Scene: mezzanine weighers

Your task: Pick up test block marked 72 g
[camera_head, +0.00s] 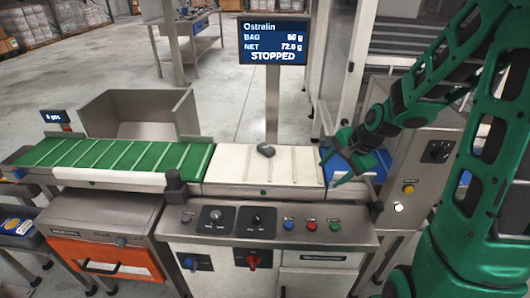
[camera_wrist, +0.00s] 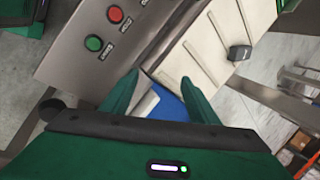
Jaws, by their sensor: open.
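My gripper (camera_head: 334,170) is open and empty at the right end of the white belt, to the right of the block. In the wrist view the gripper (camera_wrist: 158,80) has both green fingers spread, with nothing between them. The display (camera_head: 272,41) reads NET 72.0 g and STOPPED.
A green ribbed belt (camera_head: 115,154) adjoins on the left, with a steel bin (camera_head: 140,108) behind it. The display's post (camera_head: 272,100) rises behind the white belt. A control panel (camera_head: 265,220) runs along the front. A blue surface (camera_head: 372,165) lies beside my gripper.

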